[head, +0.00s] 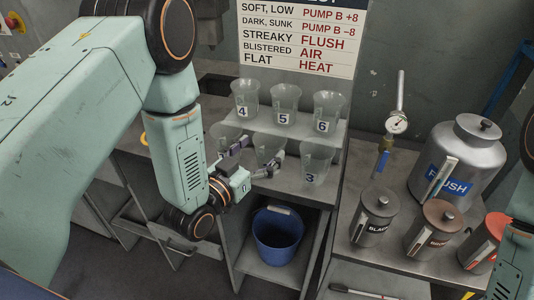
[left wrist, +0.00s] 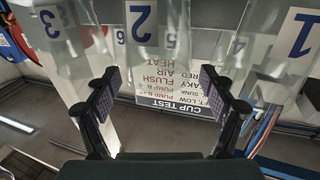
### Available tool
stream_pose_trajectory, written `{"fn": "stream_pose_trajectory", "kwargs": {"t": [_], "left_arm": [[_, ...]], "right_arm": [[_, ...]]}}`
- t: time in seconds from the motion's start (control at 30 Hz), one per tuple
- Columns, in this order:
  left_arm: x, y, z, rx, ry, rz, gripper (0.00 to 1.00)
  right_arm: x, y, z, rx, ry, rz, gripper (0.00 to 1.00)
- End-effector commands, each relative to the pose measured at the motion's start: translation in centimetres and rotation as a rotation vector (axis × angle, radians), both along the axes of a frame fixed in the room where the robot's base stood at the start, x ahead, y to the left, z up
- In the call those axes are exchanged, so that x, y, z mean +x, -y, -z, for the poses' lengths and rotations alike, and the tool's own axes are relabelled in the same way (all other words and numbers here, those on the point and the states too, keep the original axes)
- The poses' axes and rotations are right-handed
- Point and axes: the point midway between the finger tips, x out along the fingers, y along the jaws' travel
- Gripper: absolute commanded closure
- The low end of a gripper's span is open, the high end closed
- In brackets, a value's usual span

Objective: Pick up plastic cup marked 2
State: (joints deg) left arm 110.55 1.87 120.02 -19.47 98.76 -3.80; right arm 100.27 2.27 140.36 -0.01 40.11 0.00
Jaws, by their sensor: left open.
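The clear plastic cup marked 2 (left wrist: 143,22) shows upside down at the top middle of the left wrist view. In the head view this cup (head: 269,146) stands in the lower row, its label hidden by my gripper. My left gripper (head: 258,155) is open at the cup, with one finger toward each side. In the left wrist view the open fingers (left wrist: 158,76) have the cup ahead, roughly centred; contact cannot be told.
The cup marked 3 (head: 315,163) stands right of it, and cup 1 (left wrist: 303,35) on the other side. Cups 4 (head: 244,98), 5 (head: 284,104) and 6 (head: 326,112) stand on the step behind. A blue bucket (head: 278,236) is below. Metal canisters stand at right.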

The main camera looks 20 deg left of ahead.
Motion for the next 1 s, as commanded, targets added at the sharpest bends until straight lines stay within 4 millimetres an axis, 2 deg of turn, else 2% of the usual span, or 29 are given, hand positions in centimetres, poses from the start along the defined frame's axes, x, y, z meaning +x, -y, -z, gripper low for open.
{"fn": "stream_pose_trajectory", "kwargs": {"t": [0.1,0.23,0.53,0.83,1.0], "left_arm": [[1.8,0.2,-0.1,0.000,0.003,0.001,0.18],[3.0,0.4,0.0,0.001,0.001,0.000,0.18],[3.5,0.2,0.1,-0.001,-0.001,-0.001,0.18],[3.6,0.4,0.1,-0.001,-0.001,-0.001,0.42],[3.7,0.5,0.1,-0.001,0.000,-0.001,0.43]], "right_arm": [[0.0,0.0,-0.4,0.000,0.000,0.000,0.60],[0.0,0.0,-0.5,0.000,0.000,0.000,0.60],[0.0,0.0,-0.5,0.000,-0.001,0.000,0.60],[0.0,0.0,-0.5,0.000,-0.001,0.000,0.60],[0.0,0.0,-0.5,0.000,-0.001,0.000,0.60]]}}
